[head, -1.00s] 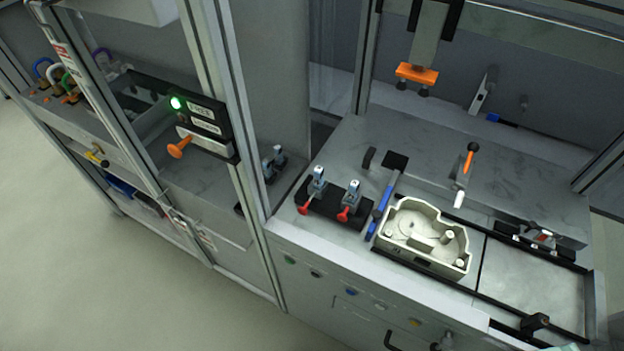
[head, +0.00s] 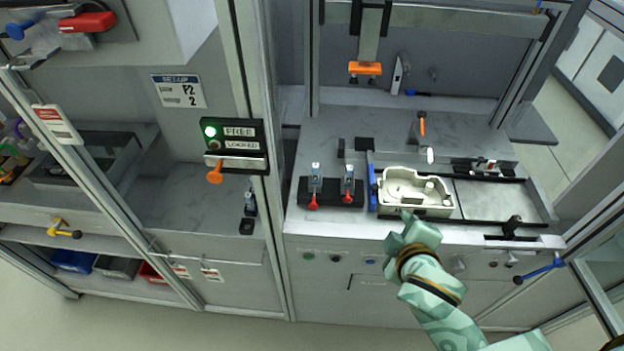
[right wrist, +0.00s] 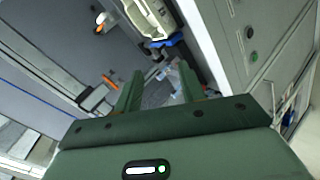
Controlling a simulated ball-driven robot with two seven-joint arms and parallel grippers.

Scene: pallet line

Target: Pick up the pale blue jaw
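I cannot pick out the pale blue jaw for certain. Two pale grey-blue upright pieces, a left one (head: 316,178) and a right one (head: 349,178), stand with red handles on a black block at the front of the bench. Another small pale blue upright piece (head: 250,204) stands in the left bay beside the post. My right gripper (head: 408,224) is in front of the bench edge, near the cream casting. In the right wrist view its two green fingers (right wrist: 160,85) are apart, with pale blue shapes blurred beyond them. My left gripper is not in view.
The cream casting (head: 400,207) sits in a black-railed track, with a blue bar (head: 372,188) at its left. A post (head: 262,150) divides the bays. A panel (head: 236,132) shows a green light by FREE.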

